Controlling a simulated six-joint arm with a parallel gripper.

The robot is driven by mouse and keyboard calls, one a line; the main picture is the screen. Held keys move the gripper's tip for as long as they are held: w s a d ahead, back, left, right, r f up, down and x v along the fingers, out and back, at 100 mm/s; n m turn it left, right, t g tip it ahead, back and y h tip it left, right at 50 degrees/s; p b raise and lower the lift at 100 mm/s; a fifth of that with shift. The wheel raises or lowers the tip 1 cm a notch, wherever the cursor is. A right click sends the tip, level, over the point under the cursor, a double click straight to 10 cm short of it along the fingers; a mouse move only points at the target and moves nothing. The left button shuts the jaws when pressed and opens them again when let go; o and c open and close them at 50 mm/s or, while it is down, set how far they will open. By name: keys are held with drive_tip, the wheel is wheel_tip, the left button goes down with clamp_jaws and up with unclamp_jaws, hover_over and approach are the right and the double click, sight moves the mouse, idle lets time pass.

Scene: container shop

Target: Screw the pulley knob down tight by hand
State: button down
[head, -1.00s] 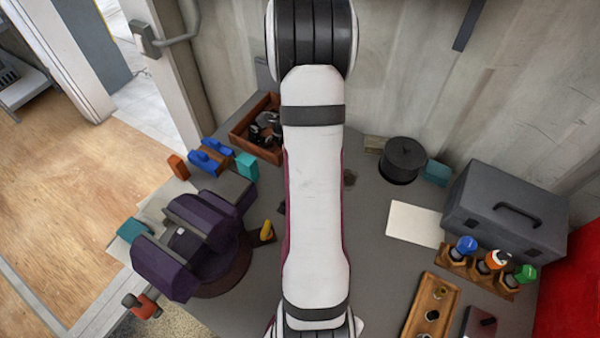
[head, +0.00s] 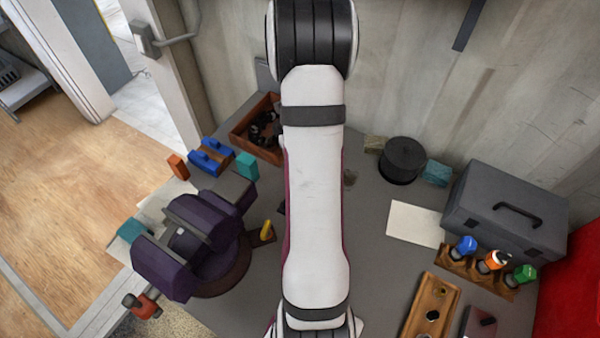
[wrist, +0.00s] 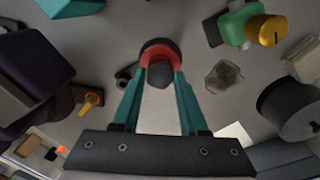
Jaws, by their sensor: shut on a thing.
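In the wrist view my gripper (wrist: 159,68) points its two teal fingers down at the bench. It is shut on a dark round knob (wrist: 160,76), apparently the pulley knob, with a red-orange curved part (wrist: 157,50) around its far side. Whether the knob sits flush on what is below it cannot be told. A green part with a gold knob (wrist: 267,30) stands apart at the upper right of the wrist view. In the head view my own arm hides the gripper and the held knob.
A purple vise (head: 190,245) stands at the left, with a yellow-handled piece (head: 267,230) beside it. A black pot (head: 403,162), a grey toolbox (head: 505,215) and a rack of colored bottles (head: 478,270) are at the right. A wooden box (head: 240,140) is at the back.

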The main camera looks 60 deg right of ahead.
drive_tip(key=shift+m, duration=0.5)
drive_tip(key=shift+c, duration=1.8)
unclamp_jaws()
wheel_tip(320, 180, up, 6)
drive_tip(key=shift+r, duration=0.1)
